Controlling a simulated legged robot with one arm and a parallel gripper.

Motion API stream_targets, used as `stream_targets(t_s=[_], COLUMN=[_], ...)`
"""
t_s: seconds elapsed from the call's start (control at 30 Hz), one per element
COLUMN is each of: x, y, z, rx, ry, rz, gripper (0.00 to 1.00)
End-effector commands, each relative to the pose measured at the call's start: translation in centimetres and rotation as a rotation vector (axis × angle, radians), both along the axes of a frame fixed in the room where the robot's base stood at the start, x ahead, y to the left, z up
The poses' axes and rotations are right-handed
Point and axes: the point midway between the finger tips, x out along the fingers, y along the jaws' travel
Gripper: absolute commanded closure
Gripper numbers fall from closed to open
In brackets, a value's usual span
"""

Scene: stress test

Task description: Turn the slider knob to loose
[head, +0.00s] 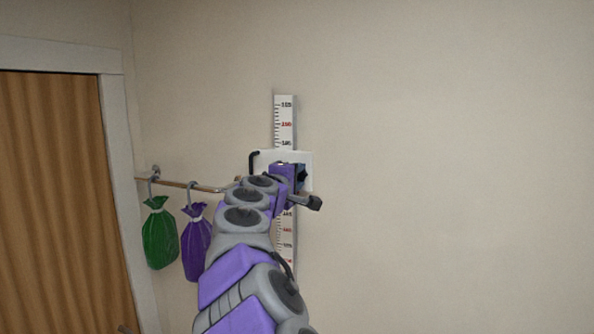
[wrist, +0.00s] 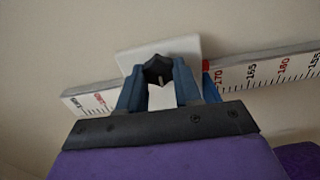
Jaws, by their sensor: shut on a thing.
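The white slider plate (head: 306,158) sits on a vertical wall scale (head: 285,120) with black and red numbers. In the wrist view the plate (wrist: 185,47) and the scale (wrist: 262,73) lie behind my gripper (wrist: 158,78). The dark lobed slider knob (wrist: 158,69) stands out from the plate, with a light line on its face. My gripper's two blue fingers are on either side of the knob and shut on it. In the head view my gripper (head: 300,178) is at the plate, and my arm hides part of the scale.
Left of the scale, a wall rail (head: 180,184) carries a green bag (head: 160,238) and a purple bag (head: 196,243) on hooks. A wooden door (head: 55,200) in a pale frame is at the far left. The wall to the right is bare.

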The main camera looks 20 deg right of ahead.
Motion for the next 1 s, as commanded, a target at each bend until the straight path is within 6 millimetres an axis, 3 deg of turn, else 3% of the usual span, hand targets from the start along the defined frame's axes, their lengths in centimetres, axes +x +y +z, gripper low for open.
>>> stream_targets(t_s=[0.67,0.7,0.93,1.0], x=[0.11,0.11,-0.04,-0.09], y=[0.18,0.17,0.12,0.11], z=[-0.05,-0.04,0.0,0.03], rx=[-0.047,-0.047,-0.045,-0.045], ry=[0.034,0.034,0.033,0.033], rz=[0.005,0.005,0.003,0.003], gripper=[0.97,0.63,0.41,0.41])
